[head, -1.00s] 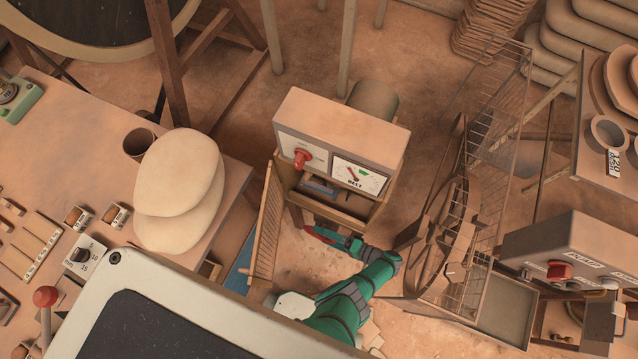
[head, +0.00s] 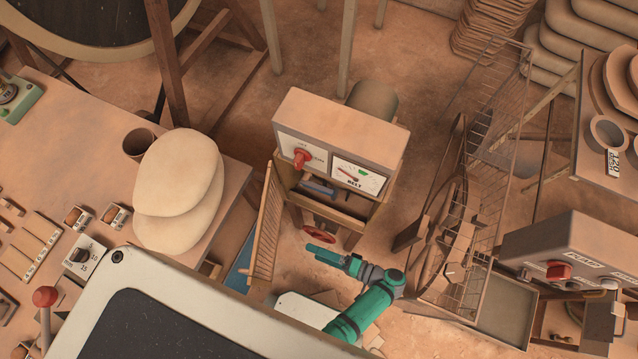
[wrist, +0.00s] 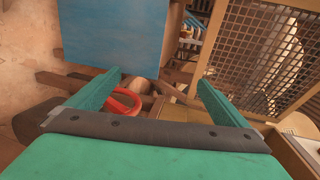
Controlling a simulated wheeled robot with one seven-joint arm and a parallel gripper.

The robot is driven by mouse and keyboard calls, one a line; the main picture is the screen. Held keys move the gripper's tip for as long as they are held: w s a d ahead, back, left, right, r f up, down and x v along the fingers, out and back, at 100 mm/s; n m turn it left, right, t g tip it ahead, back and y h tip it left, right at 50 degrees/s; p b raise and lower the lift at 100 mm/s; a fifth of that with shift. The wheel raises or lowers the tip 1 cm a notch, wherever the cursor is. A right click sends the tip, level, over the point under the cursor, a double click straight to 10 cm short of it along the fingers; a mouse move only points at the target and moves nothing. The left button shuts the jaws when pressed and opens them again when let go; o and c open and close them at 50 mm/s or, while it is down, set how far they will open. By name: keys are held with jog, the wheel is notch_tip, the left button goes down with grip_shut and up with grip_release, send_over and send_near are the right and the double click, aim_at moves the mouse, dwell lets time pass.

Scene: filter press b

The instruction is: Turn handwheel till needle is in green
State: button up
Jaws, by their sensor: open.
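The red handwheel (head: 319,236) sits low under the front of the belt machine (head: 340,118). Its rim also shows in the wrist view (wrist: 137,101), between the fingers and nearer the left one. The BELT gauge (head: 358,176) is on the machine's front, right of a red knob (head: 301,158). Its needle appears to point up-left, left of the green mark. My green gripper (head: 313,250) is open and empty, just below the handwheel in the head view. In the wrist view its fingers (wrist: 157,87) are spread wide. Contact with the wheel cannot be made out.
An open mesh door (head: 266,225) stands left of the handwheel, close to my gripper; it fills the right of the wrist view (wrist: 258,50). A blue panel (wrist: 112,28) lies ahead in the wrist view. A wire rack (head: 465,230) stands to the right. Sandy floor separates them.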

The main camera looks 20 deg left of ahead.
jog(key=s+d+r, duration=0.2)
jog(key=s, duration=0.4)
jog(key=shift+r+t, duration=0.3)
